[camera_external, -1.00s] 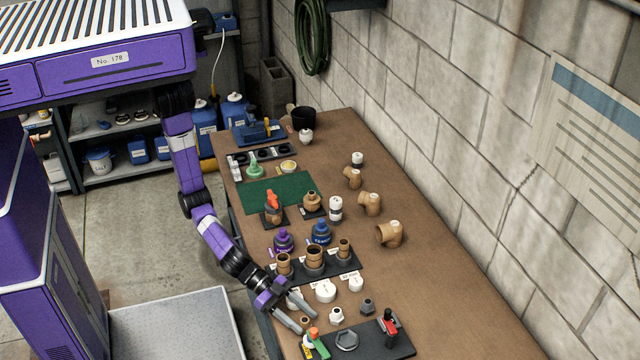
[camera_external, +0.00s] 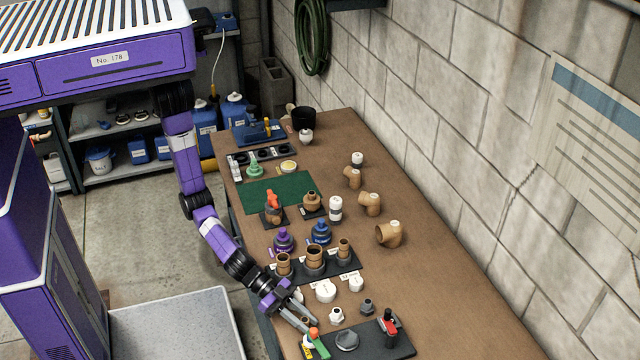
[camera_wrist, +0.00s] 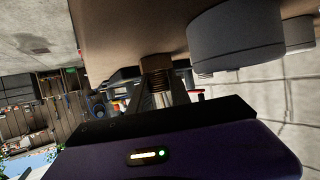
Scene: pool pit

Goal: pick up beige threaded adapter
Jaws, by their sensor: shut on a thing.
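The beige threaded adapter (camera_wrist: 156,64) shows in the wrist view as a small tan cylinder with a ribbed, threaded part below it, between my fingers. My gripper (camera_wrist: 162,92) is shut on it. In the external view my gripper (camera_external: 305,322) is low over the near left part of the workbench, left of a white fitting. The adapter is mostly hidden by the fingers there. I cannot tell whether it still touches the bench.
An orange-and-green tool (camera_external: 315,343) lies close to my fingertips on a black mat (camera_external: 372,350). White caps (camera_external: 325,291), a white fitting (camera_external: 336,315) and a grey fitting (camera_external: 367,306) stand nearby. A black stand (camera_external: 335,268) holds brown fittings behind.

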